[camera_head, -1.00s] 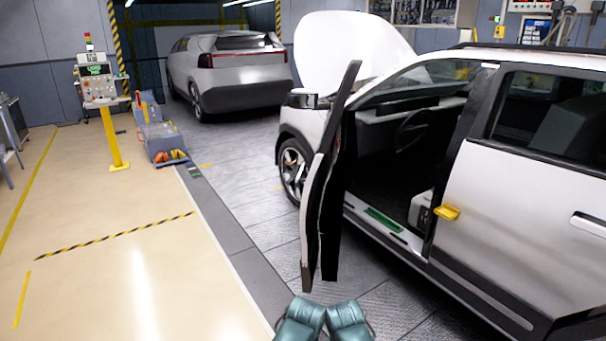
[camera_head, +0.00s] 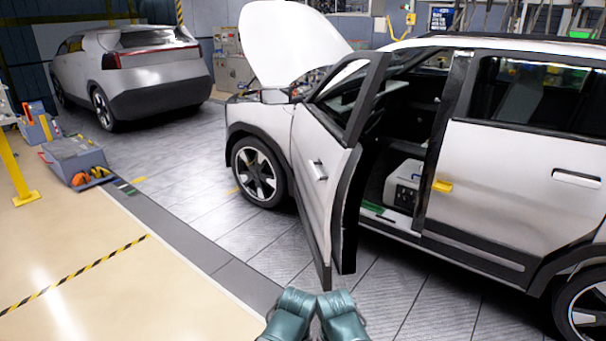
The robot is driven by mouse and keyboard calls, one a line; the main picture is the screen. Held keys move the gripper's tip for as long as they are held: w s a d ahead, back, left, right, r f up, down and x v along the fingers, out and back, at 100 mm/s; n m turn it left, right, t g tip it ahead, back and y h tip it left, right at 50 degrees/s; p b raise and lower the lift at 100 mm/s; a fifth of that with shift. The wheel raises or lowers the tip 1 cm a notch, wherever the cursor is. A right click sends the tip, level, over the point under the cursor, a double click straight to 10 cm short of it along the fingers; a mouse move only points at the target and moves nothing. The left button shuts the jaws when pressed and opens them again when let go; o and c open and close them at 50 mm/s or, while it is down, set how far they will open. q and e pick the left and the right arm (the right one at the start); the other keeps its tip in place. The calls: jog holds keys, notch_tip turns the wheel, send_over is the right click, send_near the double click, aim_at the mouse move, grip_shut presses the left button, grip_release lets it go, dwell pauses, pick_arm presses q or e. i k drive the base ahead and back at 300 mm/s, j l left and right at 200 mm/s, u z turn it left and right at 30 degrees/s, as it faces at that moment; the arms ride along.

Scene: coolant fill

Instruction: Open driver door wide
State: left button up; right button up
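The driver door (camera_head: 318,177) of the white car stands partly open, hinged at its front edge. Its outer face with a silver handle (camera_head: 318,170) shows, and its rear edge points toward me, apart from the body. Through the doorway I see the dark cabin, a white box-like item (camera_head: 402,186) and a green strip (camera_head: 378,209) at the sill. Two teal parts of my own arms show at the bottom middle, short of the door. No gripper fingers show in this view.
The white car's hood (camera_head: 292,40) is up. A silver car (camera_head: 135,75) stands behind left. A grey tool box (camera_head: 75,158) and a yellow post (camera_head: 17,170) stand at left. The grey floor (camera_head: 225,215) left of the door is clear.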

aim_at(328, 210)
jog(key=j+z, duration=0.15)
jog(key=j, duration=0.5)
jog(key=i+l, duration=0.45)
jog(key=i+l+u, duration=0.1)
jog(key=i+l, duration=0.8)
jog(key=l, duration=0.15)
jog(key=i+l+u, duration=0.1)
jog(key=i+l, duration=0.3)
jog(key=l, duration=0.15)
jog(key=i+l, duration=0.45)
jog(key=l+u, duration=0.05)
jog(key=l, duration=0.05)
